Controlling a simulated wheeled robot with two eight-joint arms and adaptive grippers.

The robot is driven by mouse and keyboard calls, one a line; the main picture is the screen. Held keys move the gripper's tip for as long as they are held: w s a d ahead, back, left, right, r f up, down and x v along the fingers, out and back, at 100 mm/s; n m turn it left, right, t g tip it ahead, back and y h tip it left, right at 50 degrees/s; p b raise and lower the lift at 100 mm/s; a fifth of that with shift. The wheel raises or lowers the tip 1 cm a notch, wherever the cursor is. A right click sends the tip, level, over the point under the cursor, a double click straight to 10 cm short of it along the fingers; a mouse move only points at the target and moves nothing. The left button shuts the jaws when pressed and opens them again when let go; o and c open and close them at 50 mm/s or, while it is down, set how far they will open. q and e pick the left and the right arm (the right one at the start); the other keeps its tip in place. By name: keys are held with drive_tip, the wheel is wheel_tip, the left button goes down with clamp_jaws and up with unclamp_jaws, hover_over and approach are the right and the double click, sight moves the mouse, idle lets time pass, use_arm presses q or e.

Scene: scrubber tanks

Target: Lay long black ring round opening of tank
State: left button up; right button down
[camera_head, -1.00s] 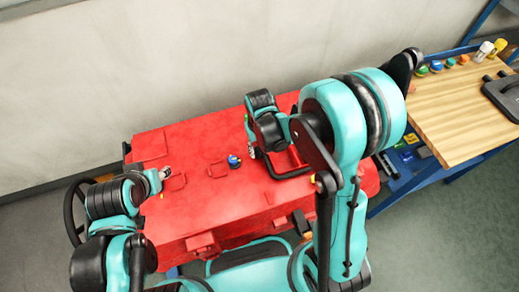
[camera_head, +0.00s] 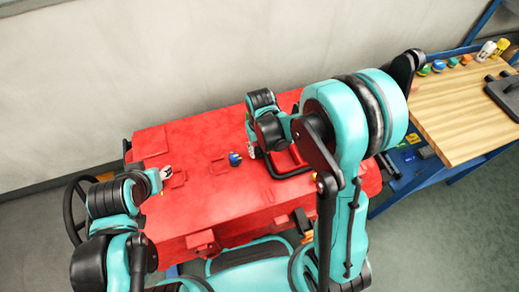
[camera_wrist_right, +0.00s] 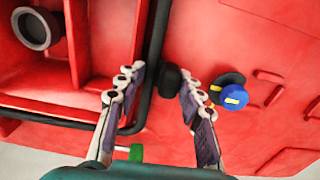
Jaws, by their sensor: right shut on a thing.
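The red tank (camera_head: 215,195) lies in front of me, with a rectangular opening (camera_wrist_right: 75,65) at its right part. The long black ring (camera_head: 290,175) shows at the opening; in the right wrist view the ring (camera_wrist_right: 153,40) runs along two of its edges and a rounded corner. My right gripper (camera_head: 254,150) is over the opening's left edge. In the wrist view its fingers (camera_wrist_right: 165,85) stand either side of the ring and a dark rounded piece (camera_wrist_right: 172,78), shut on the ring. My arm hides the opening's far right. My left gripper (camera_head: 164,174) is over the tank's left part; its jaws are too small to read.
A blue knob with a yellow mark (camera_head: 235,159) stands on the tank top just left of the opening; it is close to a finger in the wrist view (camera_wrist_right: 235,97). A wooden bench (camera_head: 455,105) with small coloured items stands at right. A wall is behind.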

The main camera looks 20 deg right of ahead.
use_arm(q)
drive_tip(key=shift+f, duration=0.3)
use_arm(e)
drive_tip(key=shift+s+f, duration=0.15)
drive_tip(key=shift+f, duration=0.25)
drive_tip(key=c, duration=1.4)
unclamp_jaws()
drive_tip(key=o, duration=0.5)
drive_tip(key=shift+d+f, duration=0.1)
drive_tip(key=shift+d, duration=0.05)
drive_tip(key=shift+w+d, duration=0.2)
drive_tip(key=shift+w, duration=0.2)
drive_tip(key=shift+s+a, duration=0.15)
drive_tip(key=o, duration=0.6)
use_arm(q)
drive_tip(key=shift+w+d+r, duration=0.1)
drive_tip(key=shift+w+d, duration=0.15)
drive_tip(key=shift+w, duration=0.15)
drive_tip(key=shift+r, duration=0.1)
use_arm(e)
drive_tip(key=shift+r, duration=0.3)
use_arm(q)
drive_tip(key=shift+r+p, duration=1.55)
drive_tip(key=shift+p, duration=0.2)
use_arm(e)
drive_tip(key=shift+r, duration=2.15)
